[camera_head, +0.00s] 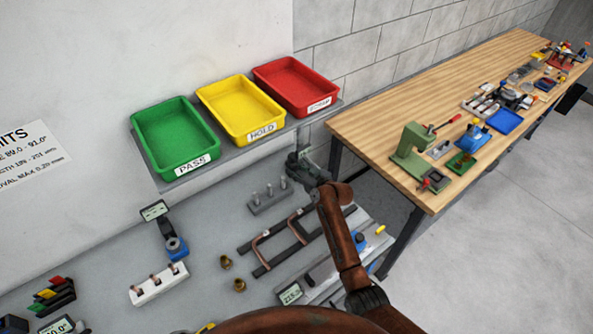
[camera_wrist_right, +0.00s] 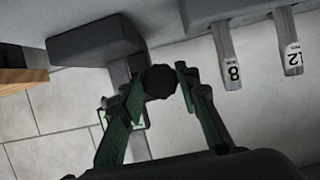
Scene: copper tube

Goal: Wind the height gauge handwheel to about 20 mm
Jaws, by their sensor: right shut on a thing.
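In the right wrist view a dark round knob, the handwheel (camera_wrist_right: 161,83), sits between the two green-padded fingers of my right gripper (camera_wrist_right: 160,90). The fingers are closed on it, one at each side. Behind it stand the height gauge's pale grey column (camera_wrist_right: 136,64) and dark block-shaped base (camera_wrist_right: 95,38). A small pale display is partly hidden by the left finger and its reading is not legible. In the head view my right gripper (camera_head: 299,164) is at the grey bench's far right end, below the trays, and covers most of the gauge. My left gripper is not in view.
Green (camera_head: 143,127), yellow (camera_head: 205,98) and red (camera_head: 260,75) trays sit on a shelf behind. Copper tubes (camera_head: 299,231) on dark rails lie nearer.

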